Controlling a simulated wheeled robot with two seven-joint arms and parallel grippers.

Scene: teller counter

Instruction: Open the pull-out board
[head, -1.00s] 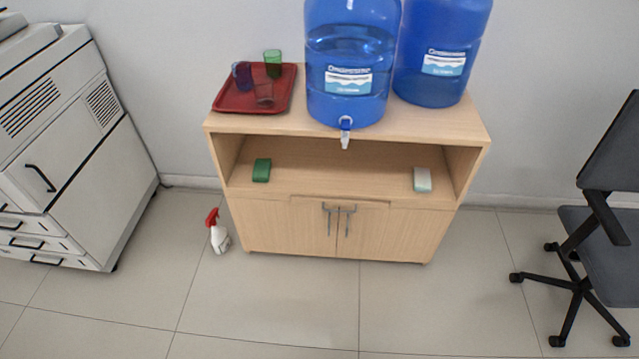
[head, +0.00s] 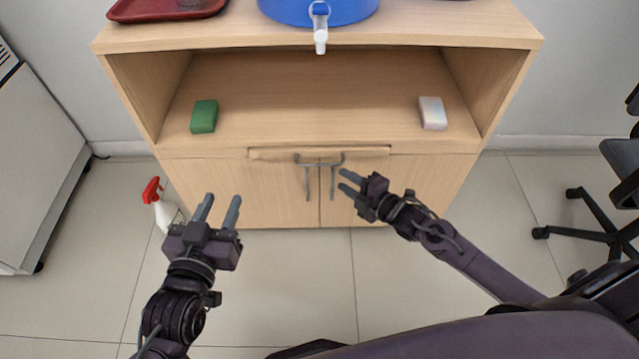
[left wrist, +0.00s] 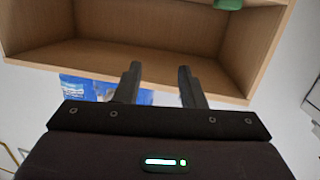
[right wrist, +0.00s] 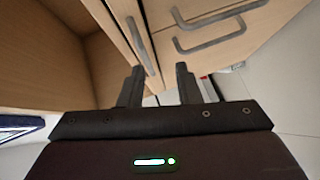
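The pull-out board (head: 270,154) is a narrow wooden strip across the cabinet front, between the open shelf and the two doors. It looks about flush with the front. Its grey bar handle (head: 318,162) runs level above the upright door handles; it also shows in the right wrist view (right wrist: 140,47). My right gripper (head: 346,182) is open and empty, just right of the door handles and below the board handle, apparently not touching. My left gripper (head: 217,208) is open and empty in front of the left door, left of and lower than the board. It shows open in the left wrist view (left wrist: 158,84).
The wooden cabinet (head: 128,55) holds a green box-like item (head: 204,116) and a white one (head: 432,112) on its shelf. A spray bottle (head: 165,208) stands on the floor at left; an office chair (head: 590,225) at right.

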